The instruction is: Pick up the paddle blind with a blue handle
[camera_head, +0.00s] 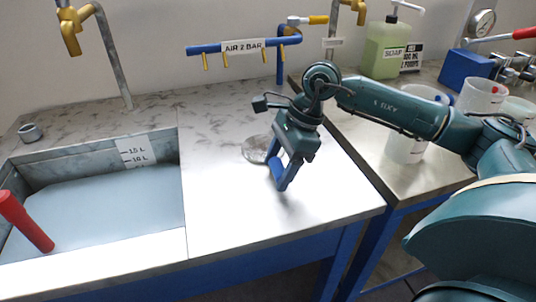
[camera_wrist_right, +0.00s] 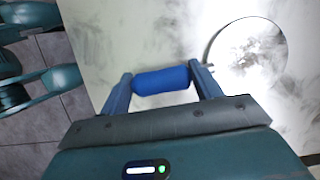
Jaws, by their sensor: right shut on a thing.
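The paddle blind has a round, shiny metal disc (camera_head: 256,149) on the bare metal top right of the sink. In the right wrist view, the disc (camera_wrist_right: 250,54) is at the upper right, and its blue handle (camera_wrist_right: 161,80) lies across the gap between my fingers. My right gripper (camera_head: 279,172) points down and is shut on the blue handle, beside the disc. In the head view, the gripper hides most of the handle. I cannot tell whether the disc touches the top. My left gripper is not in view.
A sink (camera_head: 90,210) of liquid is at the left, with a red-handled thing (camera_head: 24,221) over its edge. A small metal ring (camera_head: 31,132) stands behind it. A blue air pipe (camera_head: 230,47) runs along the wall. A green soap bottle (camera_head: 386,48) and white tubs (camera_head: 481,97) stand at the right.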

